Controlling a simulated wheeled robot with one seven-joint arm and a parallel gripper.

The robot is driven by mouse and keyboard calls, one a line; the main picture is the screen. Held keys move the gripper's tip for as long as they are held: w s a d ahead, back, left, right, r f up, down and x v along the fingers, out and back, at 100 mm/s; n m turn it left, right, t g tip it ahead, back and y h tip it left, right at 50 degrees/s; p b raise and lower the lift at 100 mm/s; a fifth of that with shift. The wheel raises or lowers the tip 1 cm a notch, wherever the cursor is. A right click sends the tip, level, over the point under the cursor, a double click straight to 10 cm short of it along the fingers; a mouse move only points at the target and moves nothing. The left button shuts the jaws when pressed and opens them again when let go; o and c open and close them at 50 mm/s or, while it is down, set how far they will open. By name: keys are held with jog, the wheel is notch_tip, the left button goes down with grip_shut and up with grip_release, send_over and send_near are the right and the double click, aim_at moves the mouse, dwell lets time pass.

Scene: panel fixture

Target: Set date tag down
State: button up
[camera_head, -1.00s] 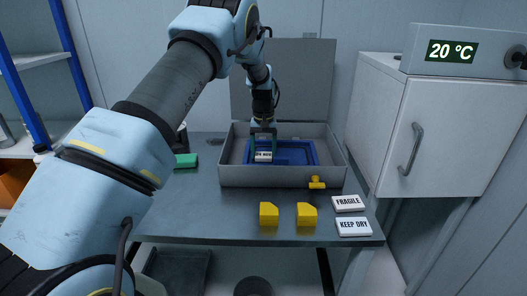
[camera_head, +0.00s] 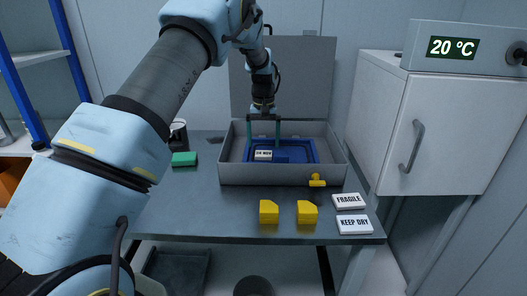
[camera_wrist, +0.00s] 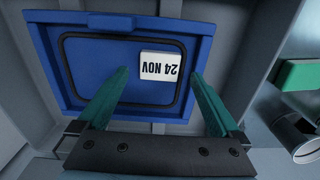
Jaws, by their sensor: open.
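The date tag (camera_wrist: 160,64), a white block reading "24 NOV", lies flat on the blue tray (camera_wrist: 85,85) inside the grey case. In the head view the tag (camera_head: 263,155) is toward the left part of the tray (camera_head: 306,150). My gripper (camera_wrist: 160,80) is open, its two green fingers wide apart. The tag lies between and beyond the fingers in the wrist view, nearer the right finger, with no contact visible. In the head view my gripper (camera_head: 264,140) is over the case, its fingers apart above the tray.
Two yellow blocks (camera_head: 269,212), a FRAGILE tag (camera_head: 348,201) and a KEEP DRY tag (camera_head: 354,225) lie in front. A green block (camera_head: 184,159) is left of the case.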

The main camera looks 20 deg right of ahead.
aim_at(264, 154)
notch_tip(264, 154, up, 8)
jog(key=b, duration=0.1)
jog(key=s+a+r+n, duration=0.1)
jog(key=s+a+n, duration=0.15)
jog(key=a, duration=2.05)
jog(key=s+a+f+n+t, duration=0.1)
jog(key=s+a+f, duration=0.2)
jog(key=s+a, duration=1.3)
jog(key=shift+s+t, duration=0.3)
jog(key=shift+s, duration=0.55)
jog(key=shift+n, duration=0.25)
jog(key=shift+c, duration=0.2)
